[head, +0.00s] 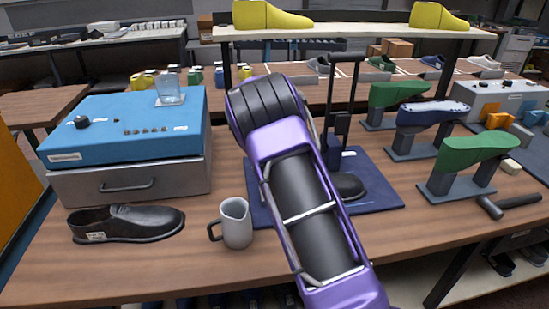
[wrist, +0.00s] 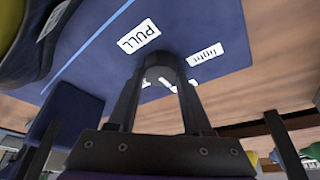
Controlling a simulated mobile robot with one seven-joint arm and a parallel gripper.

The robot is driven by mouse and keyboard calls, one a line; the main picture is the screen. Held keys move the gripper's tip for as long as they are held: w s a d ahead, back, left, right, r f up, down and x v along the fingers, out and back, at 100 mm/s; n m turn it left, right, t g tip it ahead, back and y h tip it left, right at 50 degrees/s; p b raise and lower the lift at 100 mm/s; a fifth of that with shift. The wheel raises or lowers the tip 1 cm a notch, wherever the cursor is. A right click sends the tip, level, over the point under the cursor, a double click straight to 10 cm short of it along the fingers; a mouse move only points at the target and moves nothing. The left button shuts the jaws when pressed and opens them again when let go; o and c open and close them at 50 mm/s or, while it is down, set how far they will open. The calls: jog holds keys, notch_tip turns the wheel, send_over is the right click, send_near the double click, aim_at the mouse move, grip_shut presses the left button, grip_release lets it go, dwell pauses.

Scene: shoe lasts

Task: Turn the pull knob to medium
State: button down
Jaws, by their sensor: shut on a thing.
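The pull knob (wrist: 166,62) is a dark round knob on the blue base plate (wrist: 95,60), near the label PULL (wrist: 138,36) in the wrist view. My gripper (wrist: 164,76) has its two dark fingers closed on the knob from either side. A label reading "light" (wrist: 205,54) lies just right of the knob. Other small white labels show between and beside the fingers, too covered to read. In the head view the blue base plate (head: 380,192) lies on the bench under a black stand, and my purple arm hides the knob and gripper.
A grey jug (head: 236,224) stands left of my arm. A black shoe (head: 125,223) and a blue box (head: 125,120) with a glass (head: 168,88) on top are further left. Green lasts (head: 472,154) on stands and a hammer (head: 508,204) are on the right.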

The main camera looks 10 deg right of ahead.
dwell(0.4)
jog(key=shift+c, duration=1.6)
grip_release()
jog(key=v, duration=1.7)
jog(key=shift+r+p, duration=0.2)
jog(key=shift+p, duration=0.25)
jog(key=shift+a, duration=0.1)
